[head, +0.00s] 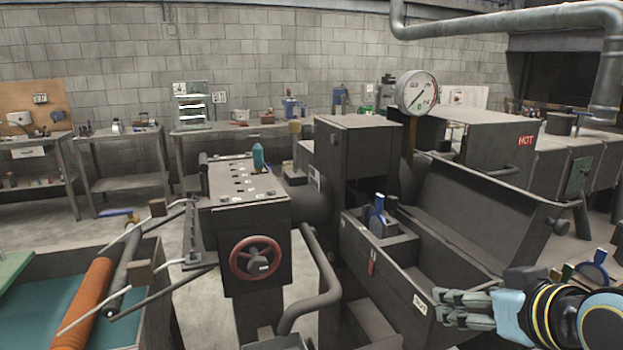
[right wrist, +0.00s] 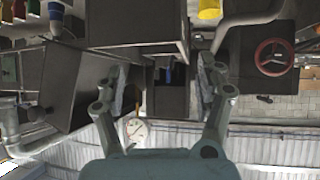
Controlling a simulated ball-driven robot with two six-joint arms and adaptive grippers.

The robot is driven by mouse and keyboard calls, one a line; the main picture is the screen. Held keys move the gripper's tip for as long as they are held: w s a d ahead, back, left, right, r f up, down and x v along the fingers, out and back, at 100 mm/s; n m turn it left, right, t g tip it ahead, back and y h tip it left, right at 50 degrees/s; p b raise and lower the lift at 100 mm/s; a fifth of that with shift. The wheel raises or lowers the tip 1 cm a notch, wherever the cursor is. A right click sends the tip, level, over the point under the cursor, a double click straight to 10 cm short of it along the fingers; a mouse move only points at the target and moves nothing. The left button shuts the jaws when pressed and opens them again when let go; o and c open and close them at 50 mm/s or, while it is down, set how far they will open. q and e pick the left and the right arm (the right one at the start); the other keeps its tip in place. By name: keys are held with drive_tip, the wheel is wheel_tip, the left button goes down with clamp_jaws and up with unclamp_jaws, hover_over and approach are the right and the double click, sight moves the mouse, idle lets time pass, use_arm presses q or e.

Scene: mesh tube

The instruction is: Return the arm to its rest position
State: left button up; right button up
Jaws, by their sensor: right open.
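My right gripper (head: 442,307) is at the lower right of the head view, its fingers pointing left, in front of the dark open trough (head: 395,290). In the right wrist view the right gripper (right wrist: 162,75) has its two fingers spread wide apart with nothing held between them. A blue-handled item (head: 377,210) stands in a small box inside the trough, well beyond the fingertips. My left gripper is in neither view.
A dark machine with a red handwheel (head: 255,258) stands at the centre. A pressure gauge (head: 417,92) rises behind it. A hood marked HOT (head: 490,130) is at the right. An orange roller (head: 82,305) and a tank are at the lower left.

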drive_tip(key=s+d+f+g+h, duration=0.1)
drive_tip(key=s+f+g, duration=0.1)
drive_tip(key=s, duration=0.6)
drive_tip(key=s+d+f+g, duration=0.1)
drive_tip(key=s+d+g, duration=0.15)
drive_tip(key=s, duration=0.55)
drive_tip(key=s+d+f+g+h, duration=0.1)
drive_tip(key=s+f+g, duration=0.15)
drive_tip(key=s, duration=0.45)
wheel_tip(320, 180, down, 39)
drive_tip(key=s+d+m+g+b, duration=0.1)
drive_tip(key=s+d+g+b, duration=0.15)
drive_tip(key=b, duration=0.95)
use_arm(q)
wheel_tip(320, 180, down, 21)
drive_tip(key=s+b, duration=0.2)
drive_tip(key=b, duration=0.7)
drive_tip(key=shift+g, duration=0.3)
use_arm(e)
drive_tip(key=s+f, duration=0.9)
drive_tip(key=f, duration=0.3)
drive_tip(key=s+f, duration=0.9)
drive_tip(key=f, duration=0.3)
drive_tip(key=shift+s+d+f, duration=0.15)
drive_tip(key=shift+s+d, duration=0.05)
drive_tip(key=shift+d, duration=0.2)
